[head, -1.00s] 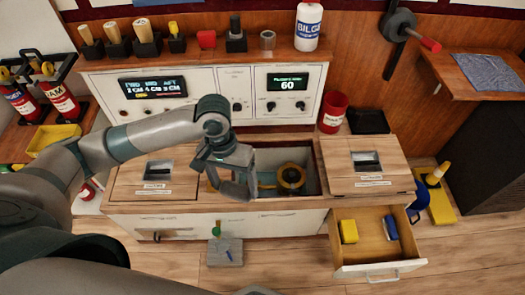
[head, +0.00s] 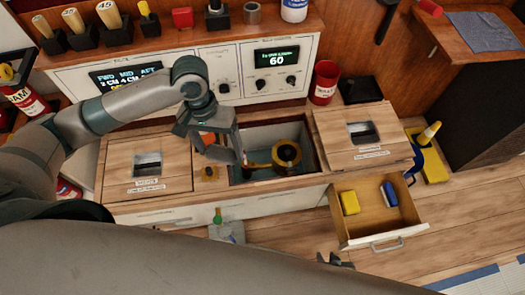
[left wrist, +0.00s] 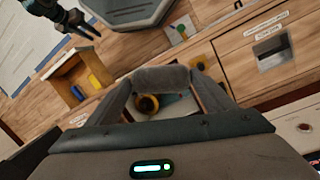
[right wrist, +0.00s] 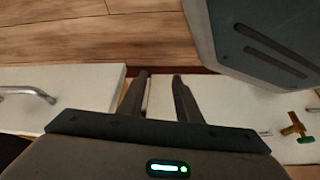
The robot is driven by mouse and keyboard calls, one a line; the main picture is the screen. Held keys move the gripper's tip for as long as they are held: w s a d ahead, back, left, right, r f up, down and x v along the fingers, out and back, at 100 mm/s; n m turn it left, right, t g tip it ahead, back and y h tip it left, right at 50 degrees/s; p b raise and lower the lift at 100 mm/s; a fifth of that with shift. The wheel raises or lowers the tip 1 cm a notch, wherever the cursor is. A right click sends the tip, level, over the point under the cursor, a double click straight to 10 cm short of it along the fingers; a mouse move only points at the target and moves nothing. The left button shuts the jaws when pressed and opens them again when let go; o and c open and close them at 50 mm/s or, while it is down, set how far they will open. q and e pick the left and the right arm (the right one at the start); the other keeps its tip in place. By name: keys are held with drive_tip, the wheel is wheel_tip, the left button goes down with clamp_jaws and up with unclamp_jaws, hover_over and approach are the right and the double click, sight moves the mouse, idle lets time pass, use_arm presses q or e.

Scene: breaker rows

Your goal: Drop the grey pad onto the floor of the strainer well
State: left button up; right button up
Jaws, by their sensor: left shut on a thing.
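My left gripper (head: 222,153) is above the left end of the open strainer well (head: 312,166). In the left wrist view, its fingers (left wrist: 161,90) are shut on the grey pad (left wrist: 160,77), a rounded bar spanning the gap between their tips. In the head view the pad is hard to tell from the gripper. The well has pale grey walls and holds a round yellow-brass and black fitting (head: 287,155); it also shows below the pad in the left wrist view (left wrist: 147,105). My right gripper (head: 336,261) is open and empty, low in front of the cabinet; its fingers stand apart in the right wrist view (right wrist: 162,85).
Wooden hatch lids flank the well, left (head: 120,177) and right (head: 335,130). An open drawer (head: 372,238) with a yellow and a blue block juts out at front right. A green-topped valve (head: 217,215) is at the front.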

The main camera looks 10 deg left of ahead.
use_arm(q)
drive_tip(key=shift+w+d+f, duration=0.2)
drive_tip(key=shift+w+f, duration=0.1)
drive_tip(key=shift+f, duration=0.1)
drive_tip(key=w+d+f+n, duration=0.1)
drive_tip(key=w+d+f, duration=0.2)
drive_tip(key=f, duration=0.3)
drive_tip(key=w+d+f+n+b, duration=0.1)
drive_tip(key=w+d+f+n, duration=0.1)
drive_tip(key=f, duration=0.4)
drive_tip(key=w+d+f+n+t+b, duration=0.1)
drive_tip(key=w+d+f+n, duration=0.1)
drive_tip(key=w+f, duration=0.3)
drive_tip(key=shift+w+d+f, duration=0.3)
drive_tip(key=shift+d+f, duration=0.5)
drive_tip(key=shift+d, duration=0.1)
use_arm(e)
drive_tip(key=shift+s+d+f+g+h, duration=0.15)
drive_tip(key=shift+s+d+f+g, duration=0.2)
drive_tip(key=shift+s+d+g, duration=0.2)
drive_tip(key=shift+s+d+f+g+h, duration=0.15)
drive_tip(key=shift+s+d+f+g, duration=0.25)
drive_tip(key=shift+d, duration=0.2)
use_arm(q)
drive_tip(key=shift+r, duration=0.1)
use_arm(e)
drive_tip(key=shift+r, duration=0.15)
